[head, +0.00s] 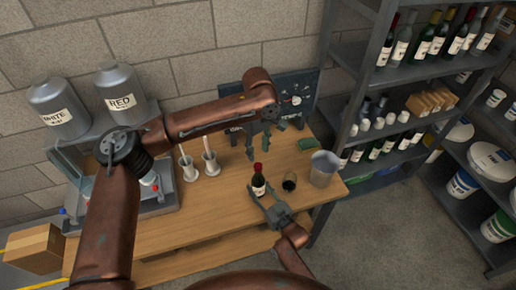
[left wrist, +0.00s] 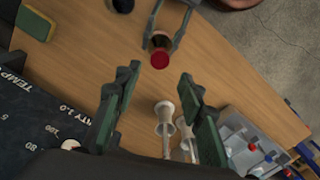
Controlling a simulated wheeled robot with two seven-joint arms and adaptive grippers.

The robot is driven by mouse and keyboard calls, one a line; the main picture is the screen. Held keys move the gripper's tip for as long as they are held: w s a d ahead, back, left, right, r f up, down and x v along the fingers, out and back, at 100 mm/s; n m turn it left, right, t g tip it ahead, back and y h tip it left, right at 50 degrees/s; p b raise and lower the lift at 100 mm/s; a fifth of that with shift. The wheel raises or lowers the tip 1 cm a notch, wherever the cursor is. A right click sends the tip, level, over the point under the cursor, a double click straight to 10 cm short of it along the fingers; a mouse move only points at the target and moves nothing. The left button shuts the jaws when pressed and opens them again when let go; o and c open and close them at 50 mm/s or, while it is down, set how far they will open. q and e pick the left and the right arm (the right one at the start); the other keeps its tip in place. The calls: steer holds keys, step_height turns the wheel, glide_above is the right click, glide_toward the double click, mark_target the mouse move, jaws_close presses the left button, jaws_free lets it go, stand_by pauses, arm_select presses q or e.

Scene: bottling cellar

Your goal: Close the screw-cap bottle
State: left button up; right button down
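The dark wine bottle (head: 258,186) stands upright near the front edge of the wooden table, with a red cap (head: 257,168) on its neck. The red cap (left wrist: 160,60) faces the camera in the left wrist view; I cannot tell how tightly it sits. My right gripper (head: 268,202) has its fingers on either side of the bottle and appears shut on it; it also shows in the left wrist view (left wrist: 166,32). My left gripper (head: 251,145) is open and empty above the table, behind the bottle and apart from it. Its spread fingers show in the left wrist view (left wrist: 159,78).
A dark glass (head: 289,183) and a clear jug (head: 323,169) stand right of the bottle. A green sponge (head: 307,144) lies behind them. A bottle shelf (head: 350,110) rises at the right.

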mark_target(258, 166)
arm_select(q)
step_height(258, 166, down, 8)
steer(key=shift+r, duration=0.2)
stand_by(0.3)
jaws_close()
stand_by(0.3)
